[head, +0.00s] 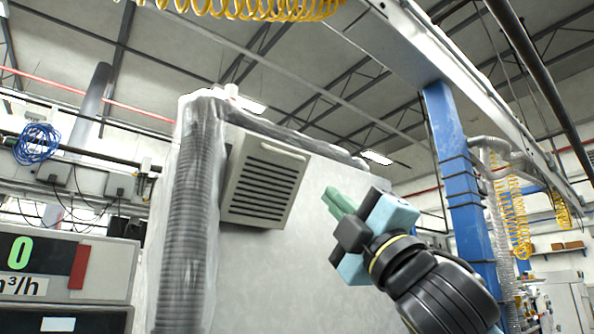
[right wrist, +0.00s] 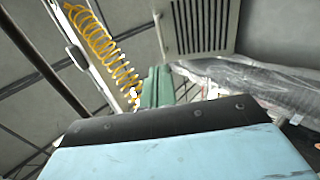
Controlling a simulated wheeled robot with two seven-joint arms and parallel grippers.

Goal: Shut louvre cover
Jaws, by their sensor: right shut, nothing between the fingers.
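The louvre cover (head: 264,182) is a beige square plate with dark horizontal slots and a pale bar handle (head: 277,148) along its top edge. It is on the face of a large grey cabinet, left of centre in the head view. Its left side shows thickness; I cannot tell how far it stands off the cabinet. In the right wrist view the louvre cover (right wrist: 203,25) is at the top, with its handle (right wrist: 158,33) on the left. My right gripper (head: 338,200) has green fingers, shut and empty, right of the cover and apart from it. My left gripper is out of view.
A ribbed grey hose (head: 188,220) in clear plastic runs down the cabinet's left edge. A blue post (head: 457,180) stands behind my right arm. A meter box (head: 60,265) is at the lower left. The cabinet face (head: 275,275) below the cover is bare.

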